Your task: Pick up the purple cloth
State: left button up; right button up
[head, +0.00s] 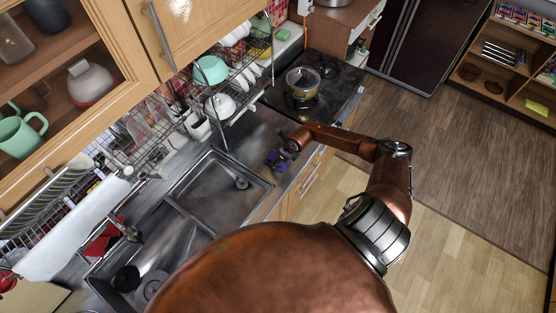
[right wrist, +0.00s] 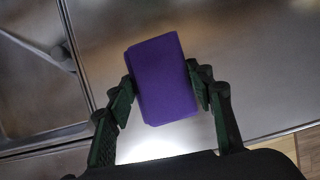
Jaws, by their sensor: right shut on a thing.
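The purple cloth (right wrist: 163,78) is a small folded rectangle in the middle of the right wrist view. My right gripper (right wrist: 163,90) has one dark finger on each side of it and is shut on it. In the head view the purple cloth (head: 272,157) shows small at the end of my right arm, over the steel counter to the right of the sink. My right gripper (head: 278,160) is partly hidden there by the arm. I cannot tell whether the cloth touches the counter. My left gripper is not in view.
The double steel sink (head: 240,183) lies left of the cloth. A wire dish rack (head: 243,88) with dishes stands behind. A pot (head: 302,82) sits on the black stove (head: 327,107) beyond. Wooden cabinets (head: 120,50) hang at the upper left. Bare counter (head: 250,135) surrounds the cloth.

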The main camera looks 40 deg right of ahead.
aim_at(275, 158)
jog(key=shift+r, duration=0.5)
notch_tip(275, 158, up, 3)
jog(key=shift+s+f+b, duration=0.1)
jog(key=shift+b, duration=0.6)
jog(key=s+a+r+b, duration=0.3)
jog(key=s+a+r, duration=0.5)
jog(key=s+r, duration=0.1)
jog(key=shift+s+a+r, duration=0.35)
jog(key=shift+s+a, duration=0.05)
jog(key=shift+s, duration=0.45)
